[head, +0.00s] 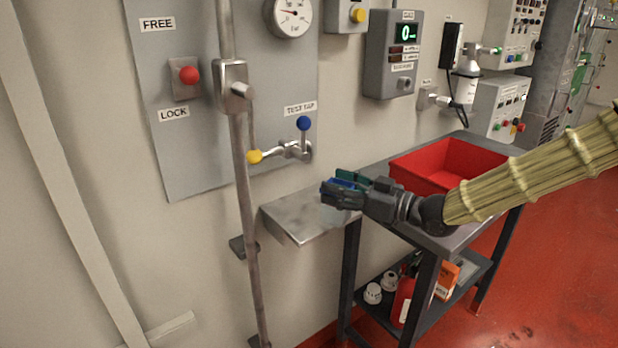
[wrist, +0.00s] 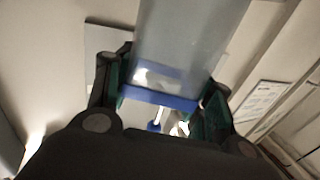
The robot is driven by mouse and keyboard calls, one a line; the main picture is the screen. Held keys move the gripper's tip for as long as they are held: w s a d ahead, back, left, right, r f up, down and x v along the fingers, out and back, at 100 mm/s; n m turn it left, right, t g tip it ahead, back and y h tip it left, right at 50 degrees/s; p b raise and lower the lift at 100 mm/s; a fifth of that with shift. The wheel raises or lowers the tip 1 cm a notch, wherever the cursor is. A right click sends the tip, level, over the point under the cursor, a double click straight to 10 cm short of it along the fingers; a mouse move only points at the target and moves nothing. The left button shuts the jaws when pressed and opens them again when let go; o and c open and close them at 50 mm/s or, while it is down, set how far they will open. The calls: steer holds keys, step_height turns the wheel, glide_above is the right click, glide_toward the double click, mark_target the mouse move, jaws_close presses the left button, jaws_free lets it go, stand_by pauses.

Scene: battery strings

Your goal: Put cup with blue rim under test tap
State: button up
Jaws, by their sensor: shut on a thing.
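My gripper (head: 342,190) is shut on the cup with the blue rim. In the wrist view, the cup (wrist: 190,40) is a grey, see-through cup held between my gripper's green-padded fingers (wrist: 160,95), with its blue rim towards my palm. In the head view only a bit of blue shows at the fingers, and the rest of the cup is hidden. The test tap (head: 290,151) is on the wall panel, left of and above my gripper. It has a blue knob on top and a yellow end at the left.
A metal shelf (head: 290,222) juts from the wall below the tap, left of my gripper. A vertical pipe (head: 241,170) runs just left of the tap. A red bin (head: 420,160) stands on the table (head: 377,172) behind my arm.

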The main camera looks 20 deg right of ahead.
steer(key=w+a, duration=0.1)
steer(key=w, duration=0.2)
steer(key=w+a, duration=0.1)
steer(key=w, duration=0.3)
steer(key=w+a+f, duration=0.1)
steer(key=w+a, duration=0.1)
steer(key=w, duration=0.1)
steer(key=shift+w+f, duration=0.1)
steer(key=shift+w, duration=0.25)
steer(key=shift+s+d+f, duration=0.1)
steer(key=shift+f, duration=0.1)
steer(key=shift+f, duration=0.1)
steer(key=o, duration=1)
